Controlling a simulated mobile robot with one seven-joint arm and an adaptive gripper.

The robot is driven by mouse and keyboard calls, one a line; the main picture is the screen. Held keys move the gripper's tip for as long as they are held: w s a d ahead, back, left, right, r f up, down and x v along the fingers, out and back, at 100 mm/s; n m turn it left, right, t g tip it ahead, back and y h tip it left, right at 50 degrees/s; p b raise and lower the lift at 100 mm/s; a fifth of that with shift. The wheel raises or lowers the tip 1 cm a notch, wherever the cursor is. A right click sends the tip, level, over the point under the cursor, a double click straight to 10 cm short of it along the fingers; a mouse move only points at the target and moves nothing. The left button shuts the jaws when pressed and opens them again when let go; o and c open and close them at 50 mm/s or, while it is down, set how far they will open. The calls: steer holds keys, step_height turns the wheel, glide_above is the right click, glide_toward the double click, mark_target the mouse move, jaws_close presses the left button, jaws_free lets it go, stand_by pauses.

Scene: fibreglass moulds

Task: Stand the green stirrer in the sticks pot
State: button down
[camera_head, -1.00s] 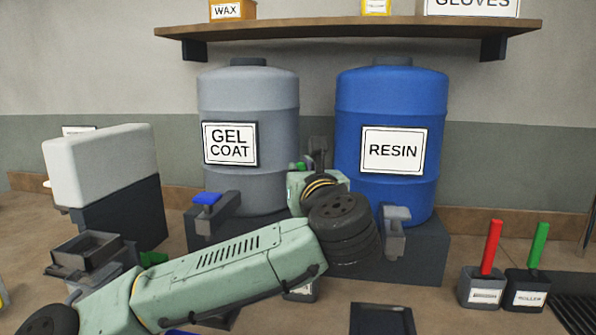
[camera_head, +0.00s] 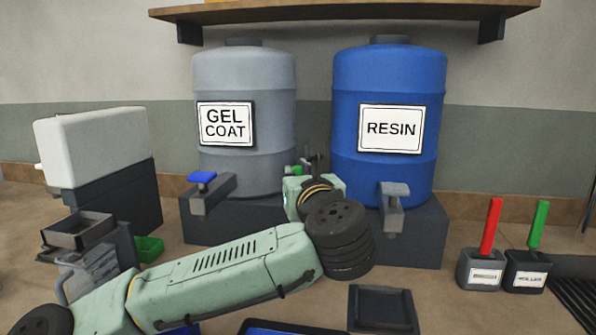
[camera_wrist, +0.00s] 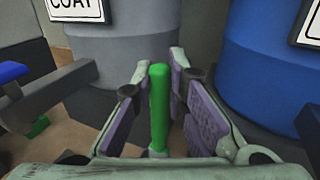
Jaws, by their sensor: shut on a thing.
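The green stirrer (camera_wrist: 158,100) stands between the two purple-padded fingers of my gripper (camera_wrist: 158,112) in the wrist view. My gripper is shut on it, and the stirrer's upper end points away from the wrist. In the head view my gripper (camera_head: 308,165) is in front of the gap between the two tanks, mostly hidden by my own arm, with a little green of the stirrer (camera_head: 299,169) showing. I cannot make out a pot labelled for sticks; my arm covers part of the bench.
The grey gel coat tank (camera_head: 245,170) and blue resin tank (camera_head: 385,80) stand behind, with taps jutting forward. At right are a pot with a red handle (camera_head: 480,270) and a roller pot (camera_head: 525,270). A dark tray (camera_head: 383,308) lies in front; a green bin (camera_head: 148,248) is at left.

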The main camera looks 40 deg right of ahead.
steer(key=shift+f+b, duration=1.8)
steer(key=shift+f, duration=0.85)
steer(key=c, duration=1.5)
jaws_free()
steer(key=shift+c, duration=0.2)
steer(key=v, duration=1.2)
